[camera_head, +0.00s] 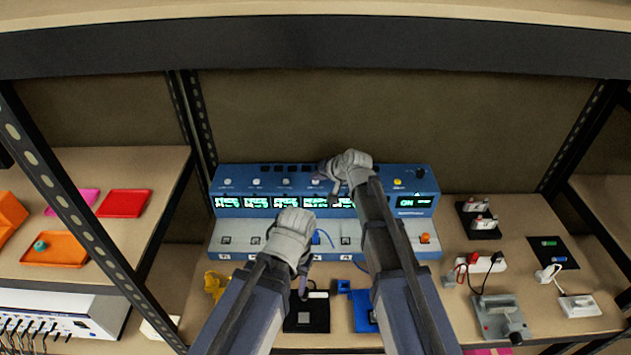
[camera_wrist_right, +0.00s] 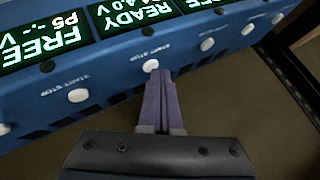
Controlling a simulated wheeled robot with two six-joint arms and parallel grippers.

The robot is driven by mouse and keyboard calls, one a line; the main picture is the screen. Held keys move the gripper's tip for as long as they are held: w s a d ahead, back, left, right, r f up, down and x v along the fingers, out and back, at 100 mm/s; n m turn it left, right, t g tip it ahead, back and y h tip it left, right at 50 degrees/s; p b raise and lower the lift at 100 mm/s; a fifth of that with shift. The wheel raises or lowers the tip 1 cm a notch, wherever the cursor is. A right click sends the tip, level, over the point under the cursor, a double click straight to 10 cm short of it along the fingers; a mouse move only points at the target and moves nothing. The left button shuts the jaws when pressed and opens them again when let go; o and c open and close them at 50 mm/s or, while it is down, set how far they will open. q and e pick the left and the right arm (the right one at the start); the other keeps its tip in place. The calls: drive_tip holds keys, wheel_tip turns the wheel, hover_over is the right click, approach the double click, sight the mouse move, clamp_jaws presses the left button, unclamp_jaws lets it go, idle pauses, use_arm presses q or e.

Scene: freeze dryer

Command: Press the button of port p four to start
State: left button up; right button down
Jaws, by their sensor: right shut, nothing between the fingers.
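A blue charger unit (camera_head: 380,232) has a row of lit displays and white buttons. In the right wrist view, a white START STOP button (camera_wrist_right: 151,66) sits by a display reading READY (camera_wrist_right: 130,20). The neighbouring display (camera_wrist_right: 40,42) on the left reads FREE and P5. My right gripper (camera_wrist_right: 158,82) is shut and empty, its fingertips at the edge of the READY port's button; I cannot tell whether they touch. In the head view, my right gripper (camera_head: 333,192) covers part of the panel. My left gripper (camera_head: 303,290) points down before the unit, its opening unclear.
A yellow button (camera_head: 397,182) and an ON display (camera_head: 410,202) are on the unit's right. A black pad (camera_head: 306,315) lies in front. A power strip (camera_head: 483,263) and a grey device (camera_head: 500,317) stand at right. A shelf beam (camera_head: 300,45) crosses above.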

drive_tip(key=shift+r, duration=0.1)
drive_tip(key=shift+r+p, duration=0.45)
drive_tip(key=shift+p, duration=0.1)
wheel_tip(320, 180, up, 6)
drive_tip(key=p, duration=0.6)
drive_tip(key=shift+s, duration=0.1)
idle(0.7)
drive_tip(key=s+d+f+n+g+h, duration=0.2)
drive_tip(key=s, duration=0.8)
drive_tip(key=s+d+f+n+g+h, duration=0.1)
drive_tip(key=s+f+g+h, duration=0.1)
drive_tip(key=s, duration=0.9)
drive_tip(key=s+d+f+n+g+h, duration=0.2)
drive_tip(key=s+g, duration=0.1)
drive_tip(key=s, duration=0.7)
drive_tip(key=shift+s+d+f+n+g+h, duration=0.3)
drive_tip(key=shift+g+h, duration=0.1)
